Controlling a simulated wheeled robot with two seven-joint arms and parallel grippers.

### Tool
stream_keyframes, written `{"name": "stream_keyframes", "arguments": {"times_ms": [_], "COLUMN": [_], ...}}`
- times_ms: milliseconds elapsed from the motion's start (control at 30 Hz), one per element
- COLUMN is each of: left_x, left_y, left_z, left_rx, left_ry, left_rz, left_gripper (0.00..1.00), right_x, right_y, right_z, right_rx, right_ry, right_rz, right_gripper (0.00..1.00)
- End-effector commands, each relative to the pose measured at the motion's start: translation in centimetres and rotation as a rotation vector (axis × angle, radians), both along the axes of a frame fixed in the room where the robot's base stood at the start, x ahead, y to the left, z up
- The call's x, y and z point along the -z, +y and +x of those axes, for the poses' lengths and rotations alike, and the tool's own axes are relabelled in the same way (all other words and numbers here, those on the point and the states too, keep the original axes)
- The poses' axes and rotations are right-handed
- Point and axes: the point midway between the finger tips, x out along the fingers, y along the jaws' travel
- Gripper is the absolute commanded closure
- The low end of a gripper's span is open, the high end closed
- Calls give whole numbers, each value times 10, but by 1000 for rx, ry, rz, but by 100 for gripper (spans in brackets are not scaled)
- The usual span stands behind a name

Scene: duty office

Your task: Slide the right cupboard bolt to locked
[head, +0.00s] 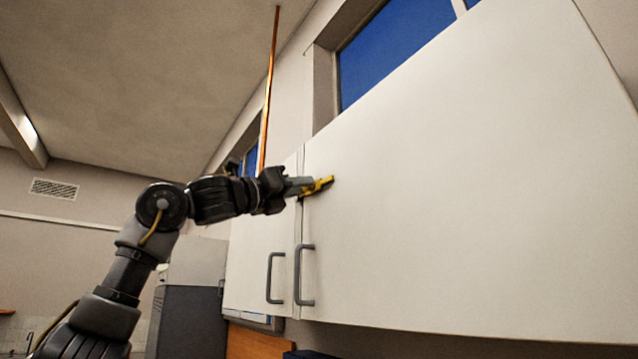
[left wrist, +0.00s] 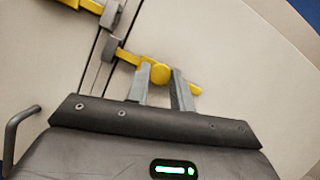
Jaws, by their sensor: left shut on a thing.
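The cupboard's right door (head: 450,190) is white and shut, beside the left door (head: 262,255). A yellow bolt with a round knob (left wrist: 160,73) lies on the cupboard front. Its end is at a grey bracket (left wrist: 114,50) beside a narrow seam. My left gripper (head: 312,187) reaches the cupboard near the seam between the doors, above the handles. It is shut on the bolt's knob, with one finger on each side in the left wrist view (left wrist: 162,88). In the head view the gripper hides part of the yellow bolt. My right gripper is not in view.
Another yellow bolt piece (left wrist: 68,3) with a grey bracket (left wrist: 110,14) shows across the seam. Two grey bar handles stick out below, the left door's (head: 274,278) and the right door's (head: 303,276). A grey cabinet (head: 187,315) stands behind my arm.

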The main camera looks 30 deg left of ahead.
Motion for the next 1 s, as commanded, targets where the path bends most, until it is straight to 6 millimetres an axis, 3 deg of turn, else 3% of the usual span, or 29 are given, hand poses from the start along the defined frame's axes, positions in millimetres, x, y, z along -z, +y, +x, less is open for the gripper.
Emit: {"name": "stream_keyframes", "arguments": {"times_ms": [167, 200, 333, 667, 1000], "left_x": [-2, -2, -2, 1, 27], "left_y": [5, 4, 3, 2, 23], "left_z": [-2, -2, -1, -3, -54], "left_rx": [-7, -7, -5, -2, -4], "left_ry": [-4, -4, -3, -3, -6], "left_rz": [-8, -8, -7, -4, -6], "left_gripper": [100, 72, 55, 55, 55], "right_x": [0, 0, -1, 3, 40], "right_y": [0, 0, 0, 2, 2], "right_z": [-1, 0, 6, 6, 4], "right_rx": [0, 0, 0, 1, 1], "right_ry": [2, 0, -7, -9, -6], "right_rz": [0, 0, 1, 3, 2], "right_gripper": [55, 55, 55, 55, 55]}}
